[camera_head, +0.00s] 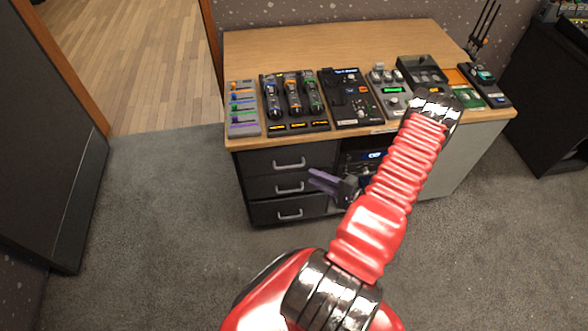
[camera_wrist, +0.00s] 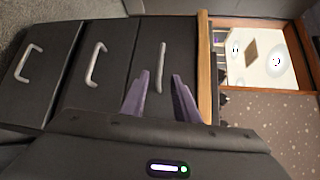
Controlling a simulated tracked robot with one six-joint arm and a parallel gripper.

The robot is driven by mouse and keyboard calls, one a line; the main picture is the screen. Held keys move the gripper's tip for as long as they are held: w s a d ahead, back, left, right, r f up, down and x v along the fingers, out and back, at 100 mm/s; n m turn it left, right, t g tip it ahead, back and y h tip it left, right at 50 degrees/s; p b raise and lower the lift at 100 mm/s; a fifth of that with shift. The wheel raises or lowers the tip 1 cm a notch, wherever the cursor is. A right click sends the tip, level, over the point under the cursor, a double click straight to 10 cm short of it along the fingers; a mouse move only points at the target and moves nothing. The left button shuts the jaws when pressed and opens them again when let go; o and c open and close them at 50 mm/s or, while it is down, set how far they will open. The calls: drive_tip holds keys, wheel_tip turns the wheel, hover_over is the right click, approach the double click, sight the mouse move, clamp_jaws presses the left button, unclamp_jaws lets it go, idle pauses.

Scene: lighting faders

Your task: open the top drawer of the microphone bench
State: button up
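The bench (camera_head: 320,45) has a wooden top and a stack of three dark drawers at its left front. The top drawer (camera_head: 258,163) is shut, with a grey bar handle (camera_head: 290,163). In the wrist view the picture is turned, and the top drawer handle (camera_wrist: 162,62) is the one nearest the wooden edge. My gripper (camera_head: 311,177) has purple fingers, held apart and empty, in front of the drawers. In the wrist view, the top handle lies between the fingertips (camera_wrist: 161,75) in the picture; it appears ahead of them, with no contact visible.
The middle drawer (camera_head: 257,187) and bottom drawer (camera_head: 262,212) are shut. Control panels, including a fader panel (camera_head: 243,110), line the bench top. A dark cabinet (camera_head: 50,130) stands at left. The carpet (camera_head: 165,190) before and left of the bench is clear.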

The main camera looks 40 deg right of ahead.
drive_tip(key=x, duration=0.9)
drive_tip(key=shift+w, duration=0.4)
drive_tip(key=shift+a, duration=0.15)
drive_tip(key=shift+f, duration=0.1)
clamp_jaws()
